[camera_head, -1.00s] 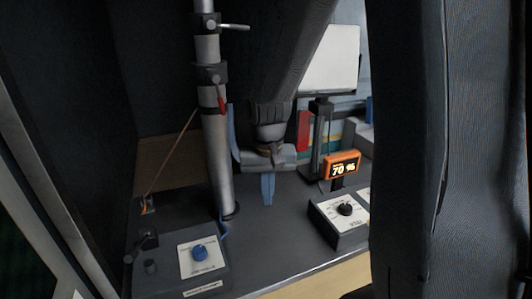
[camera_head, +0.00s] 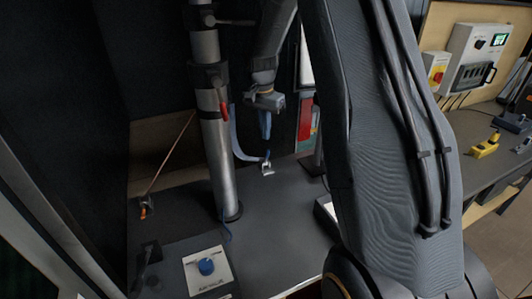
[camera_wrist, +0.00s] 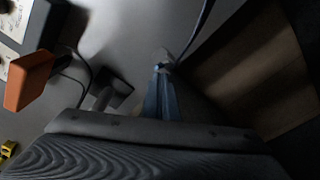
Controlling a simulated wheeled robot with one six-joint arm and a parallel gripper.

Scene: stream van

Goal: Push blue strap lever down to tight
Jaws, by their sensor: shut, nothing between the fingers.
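A blue strap (camera_head: 238,146) hangs beside the grey pole (camera_head: 217,150) and curves right to a small pale metal buckle (camera_head: 267,169) low over the dark counter. A small upright blue piece stands at the buckle; I cannot tell whether it is the lever or how far down it is. My gripper (camera_head: 265,138) points down above the buckle, its blue fingers shut and empty, with a small gap showing in the head view. In the wrist view, my fingertips (camera_wrist: 158,68) overlap the pale buckle (camera_wrist: 167,55); contact is unclear. The dark strap line (camera_wrist: 201,28) runs up from there.
A box with a blue knob (camera_head: 206,266) stands at the front left. The pole carries clamps and a red lever (camera_head: 225,108). A workbench with yellow tools (camera_head: 485,146) is at right.

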